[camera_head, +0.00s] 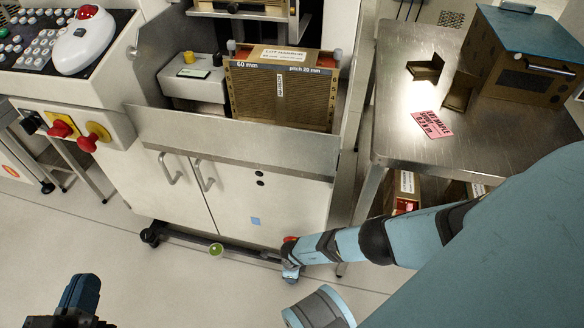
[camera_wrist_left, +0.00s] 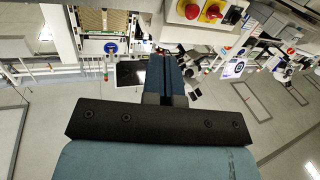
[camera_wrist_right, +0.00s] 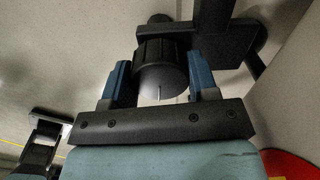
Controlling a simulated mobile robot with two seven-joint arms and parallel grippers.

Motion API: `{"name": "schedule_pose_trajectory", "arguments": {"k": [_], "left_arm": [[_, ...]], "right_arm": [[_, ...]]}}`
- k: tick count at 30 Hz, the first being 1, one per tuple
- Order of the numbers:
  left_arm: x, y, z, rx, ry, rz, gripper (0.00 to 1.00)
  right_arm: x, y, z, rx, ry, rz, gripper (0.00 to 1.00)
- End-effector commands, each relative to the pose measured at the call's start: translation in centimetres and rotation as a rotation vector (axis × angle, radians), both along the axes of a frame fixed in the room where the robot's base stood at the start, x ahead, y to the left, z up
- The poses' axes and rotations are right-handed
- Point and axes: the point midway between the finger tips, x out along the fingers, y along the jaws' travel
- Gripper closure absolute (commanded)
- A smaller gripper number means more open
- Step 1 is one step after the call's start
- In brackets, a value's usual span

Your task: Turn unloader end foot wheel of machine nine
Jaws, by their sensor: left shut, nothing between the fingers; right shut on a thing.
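The foot wheel (camera_wrist_right: 163,52) is a black ribbed cylinder under a dark bracket (camera_wrist_right: 222,38) in the right wrist view. My right gripper (camera_wrist_right: 160,82) is shut on it, with one blue finger on each side. In the head view my right gripper (camera_head: 291,272) is small and low at the machine's bottom right corner, and I cannot make out the wheel there. The machine (camera_head: 235,205) is a pale cabinet with two doors. My left gripper (camera_head: 82,290) is shut and empty over the floor at the lower left; its closed blue fingers also show in the left wrist view (camera_wrist_left: 166,75).
A metal table (camera_head: 400,140) with a brown box (camera_head: 515,70) stands right of the machine, close to my right arm. A black foot (camera_head: 149,236) is at the machine's left corner. A round green thing (camera_head: 215,249) is by the bottom rail. The floor (camera_head: 170,290) in front is clear.

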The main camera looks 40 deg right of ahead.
Motion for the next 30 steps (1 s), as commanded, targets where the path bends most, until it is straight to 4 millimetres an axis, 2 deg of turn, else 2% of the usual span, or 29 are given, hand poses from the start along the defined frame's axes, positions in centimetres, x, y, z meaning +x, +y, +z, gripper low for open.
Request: {"name": "schedule_pose_trajectory", "arguments": {"k": [12,29,30], "left_arm": [[-0.42,-0.11,-0.57,-0.009,0.044,-0.002,1.0],[-0.36,-0.15,-0.37,-0.015,0.043,-0.002,1.0],[-0.37,-0.14,-0.34,-0.015,0.043,-0.002,1.0]], "right_arm": [[-0.06,-0.05,0.0,-0.001,0.001,-0.193,0.7],[-0.06,-0.04,-0.03,-0.001,0.001,-0.219,0.7],[-0.05,-0.05,-0.02,-0.001,0.001,-0.219,0.39]]}}
